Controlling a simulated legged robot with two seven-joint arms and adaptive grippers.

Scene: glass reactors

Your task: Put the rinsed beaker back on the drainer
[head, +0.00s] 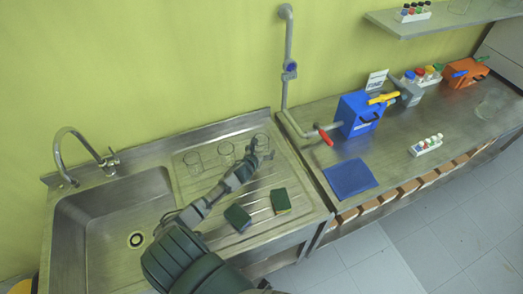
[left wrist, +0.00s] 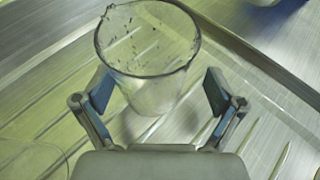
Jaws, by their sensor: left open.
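A clear glass beaker (head: 262,141) stands upright on the ribbed drainer (head: 290,165), the rightmost of three in a row. My left gripper (head: 260,154) is at this beaker, its arm reaching over the drainer. In the left wrist view the beaker (left wrist: 148,45) stands ahead with droplet-like specks near its rim. The open fingers (left wrist: 157,88) are on either side of its lower part, with gaps visible. The other two beakers, the middle one (head: 226,150) and the left one (head: 193,160), stand left of it. My right gripper is not in view.
The empty sink basin (head: 105,215) with its curved tap (head: 75,140) is at the left. Two green sponges, one (head: 238,217) and another (head: 280,200), lie on the drainer front. A blue mat (head: 350,178) and a blue box (head: 358,114) are on the right bench.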

